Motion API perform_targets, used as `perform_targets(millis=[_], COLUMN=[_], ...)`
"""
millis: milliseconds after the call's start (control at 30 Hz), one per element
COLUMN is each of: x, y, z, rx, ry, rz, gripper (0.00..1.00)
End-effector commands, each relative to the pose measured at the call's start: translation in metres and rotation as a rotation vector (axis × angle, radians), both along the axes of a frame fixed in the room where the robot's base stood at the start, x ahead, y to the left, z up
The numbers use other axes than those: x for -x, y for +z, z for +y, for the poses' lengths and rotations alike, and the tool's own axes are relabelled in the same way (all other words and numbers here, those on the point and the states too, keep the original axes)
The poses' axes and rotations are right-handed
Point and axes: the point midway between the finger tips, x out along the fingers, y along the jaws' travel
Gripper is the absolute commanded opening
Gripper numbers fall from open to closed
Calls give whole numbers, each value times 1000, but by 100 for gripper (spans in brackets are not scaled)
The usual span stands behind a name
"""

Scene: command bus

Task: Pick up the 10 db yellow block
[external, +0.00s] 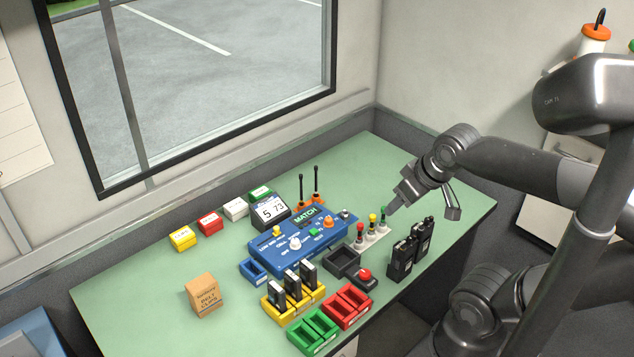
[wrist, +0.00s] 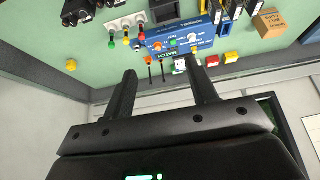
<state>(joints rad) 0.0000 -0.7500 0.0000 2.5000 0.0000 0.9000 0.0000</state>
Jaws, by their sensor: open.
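A yellow block (external: 183,238) with a white labelled top lies on the green table at the left end of a row of coloured blocks. Its label is too small to read. It also shows in the wrist view (wrist: 232,57), right of my fingers. A smaller yellow piece (external: 277,232) sits on the blue device. My gripper (external: 423,211) is open and empty above the table's right side, far from the yellow block. In the wrist view my two fingers (wrist: 161,68) are spread apart with nothing between them.
Red (external: 210,222), white (external: 235,208) and green (external: 261,194) blocks continue the row. A cardboard box (external: 205,295) stands front left. The table's left side is mostly clear.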

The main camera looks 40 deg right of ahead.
Motion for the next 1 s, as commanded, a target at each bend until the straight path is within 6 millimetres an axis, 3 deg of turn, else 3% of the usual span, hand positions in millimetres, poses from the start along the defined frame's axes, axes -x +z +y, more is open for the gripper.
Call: perform_targets(millis=[267,467,767,1000], x=[-14,-57,-127,-176], y=[4,13,7,-14], z=[-7,-34,-98,-163], rx=[-64,-248,-497,-639], ry=[-94,-407,-964,-1425], rz=[25,99,204,259], gripper=[53,53,53,53])
